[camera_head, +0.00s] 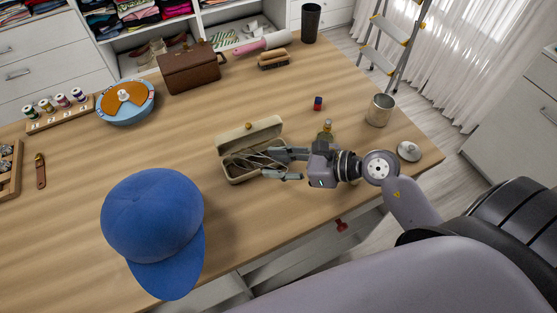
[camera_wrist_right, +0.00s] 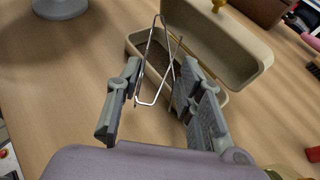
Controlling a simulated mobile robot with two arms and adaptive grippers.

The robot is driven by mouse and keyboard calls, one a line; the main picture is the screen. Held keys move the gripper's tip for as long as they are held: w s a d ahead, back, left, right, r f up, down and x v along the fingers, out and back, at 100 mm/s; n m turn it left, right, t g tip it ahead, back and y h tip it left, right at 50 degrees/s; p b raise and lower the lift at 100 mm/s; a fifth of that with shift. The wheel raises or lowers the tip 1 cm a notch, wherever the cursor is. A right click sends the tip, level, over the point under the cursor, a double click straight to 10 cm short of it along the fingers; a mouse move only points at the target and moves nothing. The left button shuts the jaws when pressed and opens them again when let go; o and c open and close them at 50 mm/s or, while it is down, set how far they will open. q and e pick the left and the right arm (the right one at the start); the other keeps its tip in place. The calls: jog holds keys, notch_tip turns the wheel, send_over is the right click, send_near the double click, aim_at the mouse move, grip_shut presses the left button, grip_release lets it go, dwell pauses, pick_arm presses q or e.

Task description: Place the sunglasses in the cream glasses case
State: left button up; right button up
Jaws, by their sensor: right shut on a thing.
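The cream glasses case (camera_head: 249,134) lies open on the wooden table, its lid raised along the far side. It also shows in the right wrist view (camera_wrist_right: 228,50), with a brown lining. My right gripper (camera_head: 281,164) is at the right end of the case, shut on the thin-framed sunglasses (camera_head: 257,160). In the right wrist view the wire parts of the sunglasses (camera_wrist_right: 150,104) stick out between the fingers, over the case opening. I cannot tell whether they touch the lining. The lenses are hard to make out. My left gripper is not in view.
A blue cap (camera_head: 153,218) lies at the front left. A small bottle (camera_head: 326,130) stands just behind my right gripper, with a metal cup (camera_head: 380,110) and a lid (camera_head: 409,151) farther right. A brown box (camera_head: 189,70) stands behind.

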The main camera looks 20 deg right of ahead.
jog(key=shift+f, duration=0.15)
jog(key=o, duration=0.8)
jog(key=shift+o, duration=0.2)
jog(key=shift+d+r, duration=0.15)
jog(key=shift+r, duration=0.1)
jog(key=b+v, duration=0.2)
jog(key=v, duration=1)
jog(key=shift+b, duration=0.4)
